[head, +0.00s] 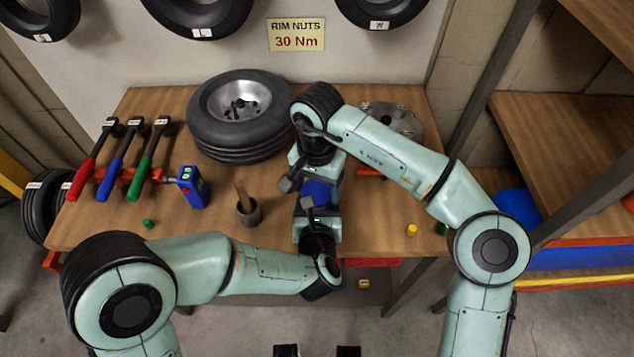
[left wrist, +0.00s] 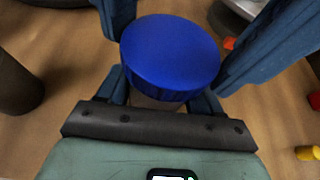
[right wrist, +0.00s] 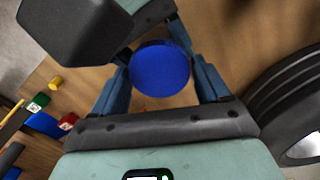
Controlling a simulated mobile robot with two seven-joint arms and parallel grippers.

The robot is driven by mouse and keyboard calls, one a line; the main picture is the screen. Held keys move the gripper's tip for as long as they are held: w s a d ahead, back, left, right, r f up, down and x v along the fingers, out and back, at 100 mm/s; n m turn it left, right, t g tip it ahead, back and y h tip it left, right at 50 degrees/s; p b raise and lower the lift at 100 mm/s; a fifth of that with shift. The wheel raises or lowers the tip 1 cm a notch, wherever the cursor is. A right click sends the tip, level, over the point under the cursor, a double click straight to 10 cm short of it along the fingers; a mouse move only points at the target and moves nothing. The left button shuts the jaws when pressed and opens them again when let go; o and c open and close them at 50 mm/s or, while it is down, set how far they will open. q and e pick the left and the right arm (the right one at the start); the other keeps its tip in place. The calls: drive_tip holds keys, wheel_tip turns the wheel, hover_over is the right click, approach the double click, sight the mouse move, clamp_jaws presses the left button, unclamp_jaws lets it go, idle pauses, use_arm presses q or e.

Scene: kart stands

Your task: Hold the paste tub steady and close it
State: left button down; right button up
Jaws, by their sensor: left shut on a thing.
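The paste tub stands on the wooden bench between my grippers. Its round blue lid (left wrist: 170,52) sits on top; a strip of the paler tub body (left wrist: 152,102) shows below its edge. I cannot tell if the lid is fully seated. My left gripper (left wrist: 162,95) is shut on the tub from the front side. My right gripper (right wrist: 160,75) is above and behind it, with its fingers open on both sides of the lid (right wrist: 160,68), very close to it. In the head view the grippers largely hide the tub, with blue (head: 318,192) showing between them.
A tyre on a rim (head: 240,135) lies behind. A dark cup (head: 248,212) holding a wooden handle stands left of the grippers. A blue gauge (head: 192,187) and several coloured torque wrenches (head: 120,165) are farther left. A yellow piece (head: 411,230) lies right; a metal disc (head: 398,120) lies behind right.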

drive_tip(key=c, duration=0.7)
drive_tip(key=m, duration=0.3)
drive_tip(key=o, duration=1.2)
drive_tip(key=shift+r, duration=2.3)
